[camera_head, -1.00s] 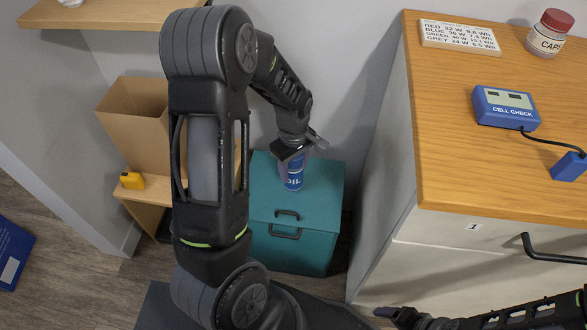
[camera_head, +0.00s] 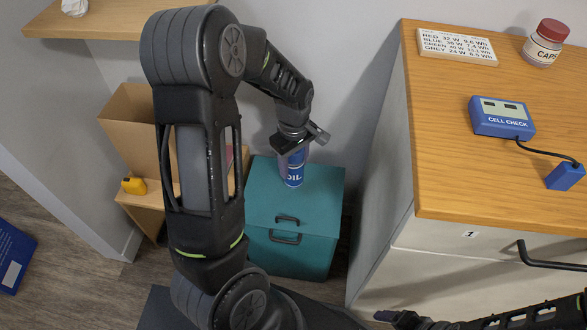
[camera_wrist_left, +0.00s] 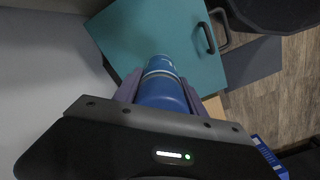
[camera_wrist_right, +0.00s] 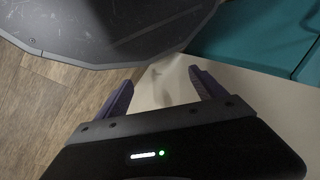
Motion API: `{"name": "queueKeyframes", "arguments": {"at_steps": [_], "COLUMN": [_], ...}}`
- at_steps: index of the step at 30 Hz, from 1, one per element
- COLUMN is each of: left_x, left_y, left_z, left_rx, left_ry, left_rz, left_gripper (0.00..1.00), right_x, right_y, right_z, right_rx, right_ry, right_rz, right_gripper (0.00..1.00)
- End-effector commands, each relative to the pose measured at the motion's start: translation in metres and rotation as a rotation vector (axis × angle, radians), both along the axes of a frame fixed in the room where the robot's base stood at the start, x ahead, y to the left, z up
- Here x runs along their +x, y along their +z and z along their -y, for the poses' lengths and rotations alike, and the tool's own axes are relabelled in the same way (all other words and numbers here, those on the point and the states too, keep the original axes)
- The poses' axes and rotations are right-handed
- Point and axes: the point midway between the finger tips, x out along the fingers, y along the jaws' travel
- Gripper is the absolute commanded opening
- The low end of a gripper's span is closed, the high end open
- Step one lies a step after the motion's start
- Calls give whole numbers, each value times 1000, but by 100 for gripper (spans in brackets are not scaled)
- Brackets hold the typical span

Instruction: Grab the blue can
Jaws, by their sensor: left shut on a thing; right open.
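The blue can (camera_head: 292,172) is upright on or just above the lid of the teal box (camera_head: 320,190), its white lettering facing my head camera. My left gripper (camera_head: 297,148) is around the can's upper part from above. In the left wrist view the can (camera_wrist_left: 163,88) lies between the two fingers, and the left gripper (camera_wrist_left: 160,90) is shut on it. Whether the can's base touches the lid is hard to tell. My right gripper (camera_wrist_right: 163,88) is open and empty, low at the bottom right of the head view, beside the pale cabinet.
A wooden-topped cabinet (camera_head: 450,130) stands at the right, with a blue cell checker (camera_head: 502,118), a red-capped jar (camera_head: 546,43) and a label plate (camera_head: 457,43) on it. A cardboard box (camera_head: 135,125) and a yellow item (camera_head: 134,186) are at the left, on a low wooden shelf.

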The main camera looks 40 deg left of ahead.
Motion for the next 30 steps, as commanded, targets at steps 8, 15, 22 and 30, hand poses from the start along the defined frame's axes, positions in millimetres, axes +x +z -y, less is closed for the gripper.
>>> {"name": "queueKeyframes", "arguments": {"at_steps": [8,15,22,30], "left_x": [0,0,0,1], "left_y": [47,51,51,52], "left_z": [0,0,0,0], "left_rx": [1,0,0,1], "left_ry": [1,1,1,-3], "left_rz": [1,0,0,0], "left_gripper": [0,0,0,0], "right_x": [0,0,0,0], "right_y": [14,14,14,14], "right_z": [0,0,0,0], "right_rx": [0,0,0,0], "right_ry": [1,1,1,1], "right_rz": [0,0,0,0], "right_gripper": [80,80,80,80]}}
